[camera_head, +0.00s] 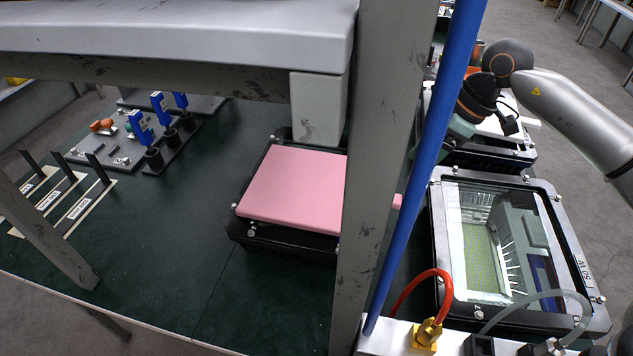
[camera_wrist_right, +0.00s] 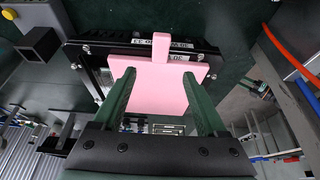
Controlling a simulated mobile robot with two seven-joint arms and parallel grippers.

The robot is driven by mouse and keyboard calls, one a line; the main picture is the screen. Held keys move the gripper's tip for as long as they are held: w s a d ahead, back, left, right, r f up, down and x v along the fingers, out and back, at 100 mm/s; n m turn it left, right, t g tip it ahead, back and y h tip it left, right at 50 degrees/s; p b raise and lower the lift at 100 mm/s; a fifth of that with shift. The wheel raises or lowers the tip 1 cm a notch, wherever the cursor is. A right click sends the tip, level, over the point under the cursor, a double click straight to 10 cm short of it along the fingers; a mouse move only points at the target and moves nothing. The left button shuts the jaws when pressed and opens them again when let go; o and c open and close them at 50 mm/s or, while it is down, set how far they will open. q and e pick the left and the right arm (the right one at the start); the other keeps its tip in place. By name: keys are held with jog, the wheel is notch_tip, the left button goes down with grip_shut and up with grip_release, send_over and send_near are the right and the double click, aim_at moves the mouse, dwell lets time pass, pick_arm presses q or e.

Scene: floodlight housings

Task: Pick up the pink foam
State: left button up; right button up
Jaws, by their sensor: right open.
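The pink foam (camera_head: 292,187) is a flat slab lying on a black housing (camera_head: 285,243) on the dark green table. The grey post hides part of its right side, and a small pink piece shows past the post. In the right wrist view the foam (camera_wrist_right: 160,86) shows with a narrow tab at its top edge. My right gripper (camera_wrist_right: 158,72) is open, its two green fingers overlapping the foam in that picture, with nothing held. In the head view the right gripper (camera_head: 452,132) is to the right of the foam, behind the posts. My left gripper is not in view.
A grey post (camera_head: 377,150) and a blue pole (camera_head: 432,130) stand right of the foam. A grey shelf (camera_head: 180,30) overhangs it. A glass-fronted housing (camera_head: 437,235) lies at right, near a red hose (camera_head: 408,285).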

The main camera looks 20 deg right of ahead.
jog(key=x, duration=0.4)
jog(key=shift+a+f, duration=0.1)
jog(key=shift+f, duration=0.3)
jog(key=x, duration=0.5)
jog(key=shift+f, duration=0.2)
grip_shut()
